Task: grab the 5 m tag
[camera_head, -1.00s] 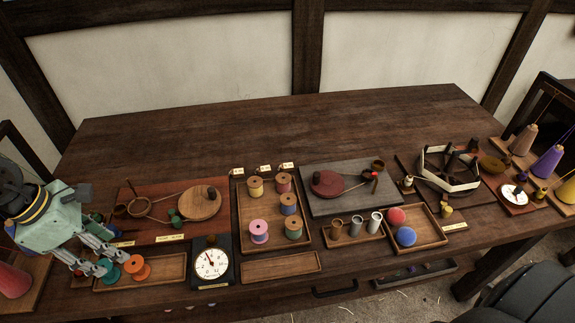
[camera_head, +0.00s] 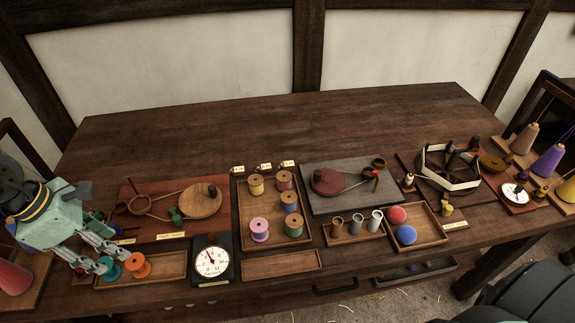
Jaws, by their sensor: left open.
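Three small cream tags stand in a row along the back edge of the spool tray: a left tag (camera_head: 237,169), a middle tag (camera_head: 265,166) and a right tag (camera_head: 287,163). Their print is too small to read, so I cannot tell which is the 5 m one. My left gripper (camera_head: 112,260) is low at the left front, open, with its fingers close to a teal spool (camera_head: 111,270) and an orange spool (camera_head: 138,265). I cannot tell whether it touches the teal spool. It is well left of the tags. My right gripper is not in view.
The spool tray (camera_head: 240,215) holds several spools. A dial gauge (camera_head: 211,261) and a wooden board with a round disc (camera_head: 160,228) lie between my left gripper and the tags. A grey board (camera_head: 335,205) is right of the tags. The table behind (camera_head: 260,125) is clear.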

